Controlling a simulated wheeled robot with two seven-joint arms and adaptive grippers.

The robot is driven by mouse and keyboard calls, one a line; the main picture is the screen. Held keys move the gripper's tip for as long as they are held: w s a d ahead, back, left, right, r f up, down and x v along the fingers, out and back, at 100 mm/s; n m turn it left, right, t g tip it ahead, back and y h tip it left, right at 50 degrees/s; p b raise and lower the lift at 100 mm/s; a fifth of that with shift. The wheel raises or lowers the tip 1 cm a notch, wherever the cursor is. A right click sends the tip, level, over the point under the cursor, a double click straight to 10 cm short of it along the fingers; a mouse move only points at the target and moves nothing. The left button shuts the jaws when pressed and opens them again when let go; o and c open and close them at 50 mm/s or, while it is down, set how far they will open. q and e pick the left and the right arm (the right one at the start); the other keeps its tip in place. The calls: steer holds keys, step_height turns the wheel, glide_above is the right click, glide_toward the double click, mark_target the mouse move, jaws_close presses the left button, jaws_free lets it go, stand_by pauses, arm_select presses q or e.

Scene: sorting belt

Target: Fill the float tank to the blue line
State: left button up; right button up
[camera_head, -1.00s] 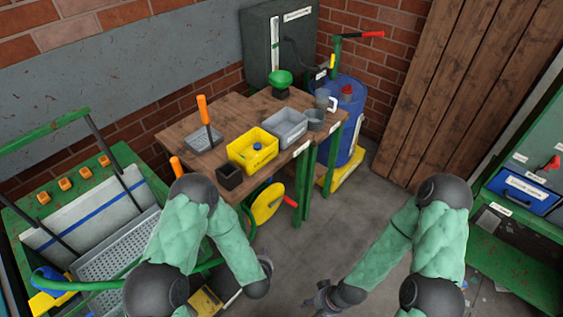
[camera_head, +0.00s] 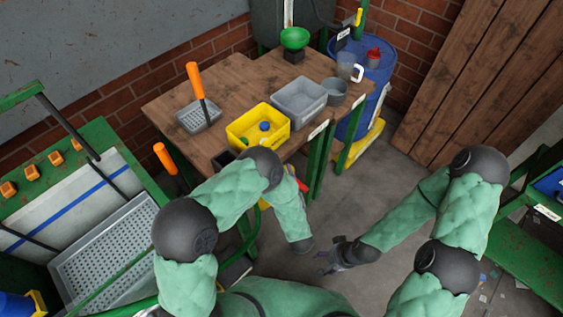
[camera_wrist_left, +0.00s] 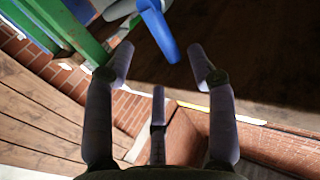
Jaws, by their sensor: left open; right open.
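A white panel with a blue line (camera_head: 85,205) stands at the left of the head view; I cannot tell if it belongs to the float tank. A clear jug with a white handle (camera_head: 347,66) stands on the wooden bench's far right corner, by a blue drum (camera_head: 380,52) with a red cap. My left gripper (camera_wrist_left: 160,58) is open and empty in its wrist view; in the head view its fingers are hardly visible beyond the green sleeve. My right gripper (camera_head: 328,260) is open and empty above the floor, right of the left wrist.
A perforated grey tray (camera_head: 105,255) lies at left. The floor (camera_head: 400,215) between bench and right arm is clear.

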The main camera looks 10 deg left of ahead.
arm_select(q)
steer(key=b+x, duration=0.1)
steer(key=x, duration=0.5)
steer(key=shift+w, duration=0.1)
jaws_close()
